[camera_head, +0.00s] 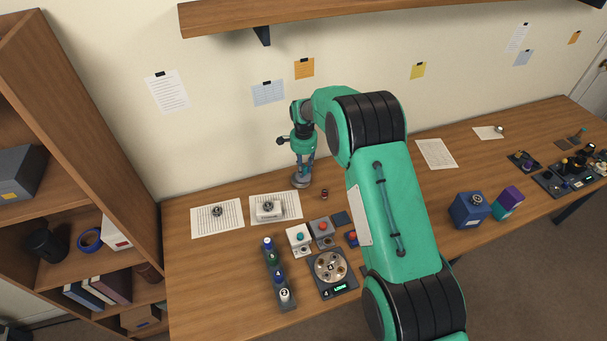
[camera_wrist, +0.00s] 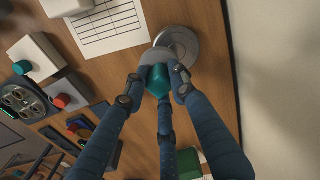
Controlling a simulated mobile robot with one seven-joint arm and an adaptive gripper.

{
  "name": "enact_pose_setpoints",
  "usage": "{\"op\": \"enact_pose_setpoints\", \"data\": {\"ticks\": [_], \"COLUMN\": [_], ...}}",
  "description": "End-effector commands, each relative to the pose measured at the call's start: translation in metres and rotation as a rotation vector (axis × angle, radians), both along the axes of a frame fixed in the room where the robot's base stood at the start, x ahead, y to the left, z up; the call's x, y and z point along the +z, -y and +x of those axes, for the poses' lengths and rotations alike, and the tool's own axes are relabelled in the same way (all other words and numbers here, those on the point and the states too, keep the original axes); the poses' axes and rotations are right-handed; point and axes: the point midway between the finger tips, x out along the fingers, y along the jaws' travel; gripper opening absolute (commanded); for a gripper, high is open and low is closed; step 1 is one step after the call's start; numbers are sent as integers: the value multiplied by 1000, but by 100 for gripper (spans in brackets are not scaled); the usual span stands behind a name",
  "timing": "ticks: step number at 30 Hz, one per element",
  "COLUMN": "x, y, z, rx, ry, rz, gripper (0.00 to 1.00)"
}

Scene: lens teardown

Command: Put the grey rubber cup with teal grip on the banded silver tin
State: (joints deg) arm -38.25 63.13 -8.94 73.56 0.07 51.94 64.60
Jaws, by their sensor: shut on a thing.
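My gripper (camera_wrist: 157,82) is shut on the grey rubber cup (camera_wrist: 155,63) by its teal grip (camera_wrist: 159,78) in the wrist view. The cup's grey part points away from the fingers and is partly hidden by them. The silver tin (camera_wrist: 186,44) lies just beyond the cup, and the cup overlaps its lower left edge in that view. I cannot tell whether they touch. In the head view, my gripper (camera_head: 304,164) points down above the tin (camera_head: 300,182) near the wall; the cup is too small to make out there.
A small dark red cylinder (camera_head: 324,194) stands right of the tin. A white block with a lens (camera_head: 268,209) sits on a paper sheet to the left. Button boxes (camera_head: 299,239), a numbered bottle rack (camera_head: 277,272) and a round tray (camera_head: 331,266) are in front. The wall is close behind.

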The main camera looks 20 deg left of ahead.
Motion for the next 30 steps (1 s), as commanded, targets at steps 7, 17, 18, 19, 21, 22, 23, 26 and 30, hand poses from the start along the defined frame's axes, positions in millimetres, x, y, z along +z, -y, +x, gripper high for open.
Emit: {"op": "enact_pose_setpoints", "data": {"ticks": [7, 17, 18, 19, 21, 22, 23, 26, 30], "x": [0, -12, -16, -19, -26, -28, -31, -35, -35], "y": [-1, -1, 0, 0, -1, -1, 0, -1, -1], "z": [1, 1, 1, 1, 1, 1, 1, 1, 1], "rx": [0, 0, 0, 0, 0, 0, 0, 0, 0], "ry": [0, -2, -2, -2, -1, -1, -1, 0, 0], "rz": [0, -1, -1, -1, 0, 0, 0, 0, 1], "gripper": [0, 0, 0, 0, 0, 0, 0, 0, 0]}}
